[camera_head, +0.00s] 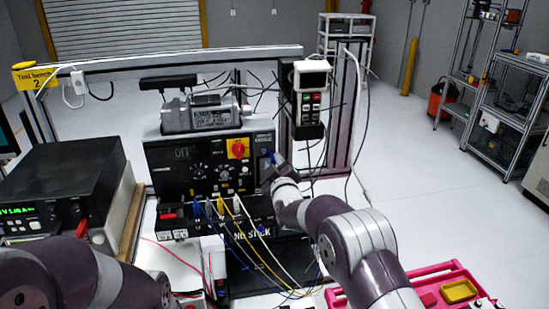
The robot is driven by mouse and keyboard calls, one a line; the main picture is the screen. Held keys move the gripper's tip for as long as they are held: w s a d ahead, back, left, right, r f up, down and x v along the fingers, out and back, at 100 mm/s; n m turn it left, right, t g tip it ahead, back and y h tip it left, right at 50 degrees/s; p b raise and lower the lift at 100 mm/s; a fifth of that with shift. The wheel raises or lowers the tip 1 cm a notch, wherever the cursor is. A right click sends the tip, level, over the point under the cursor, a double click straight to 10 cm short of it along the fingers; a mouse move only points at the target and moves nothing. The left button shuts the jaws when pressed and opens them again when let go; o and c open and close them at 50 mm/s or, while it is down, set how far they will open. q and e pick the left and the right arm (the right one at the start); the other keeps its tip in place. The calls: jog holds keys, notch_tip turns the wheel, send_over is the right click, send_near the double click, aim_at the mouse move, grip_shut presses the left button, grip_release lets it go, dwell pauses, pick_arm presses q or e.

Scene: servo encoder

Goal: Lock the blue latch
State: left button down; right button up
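A black control panel (172,179) with dials and a red-and-yellow rotary switch (238,149) stands in the middle of the bench. A small blue part (270,155), which looks like the blue latch, shows at the panel's right edge. My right gripper (272,164) is at that right edge, right at the blue part. Its fingers are small, dark and partly hidden, so I cannot tell whether they are open, shut or touching the latch. My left arm shows at the lower left, but its gripper is out of view.
A grey servo motor (200,112) sits on top of the panel. Blue, yellow and white cables hang from sockets below it. A black power unit (62,186) stands at left. A handheld pendant (309,98) hangs above right. A pink tray (440,277) lies at lower right.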

jog(key=shift+w, duration=0.15)
jog(key=shift+d+f, duration=0.1)
jog(key=shift+c, duration=0.8)
grip_shut()
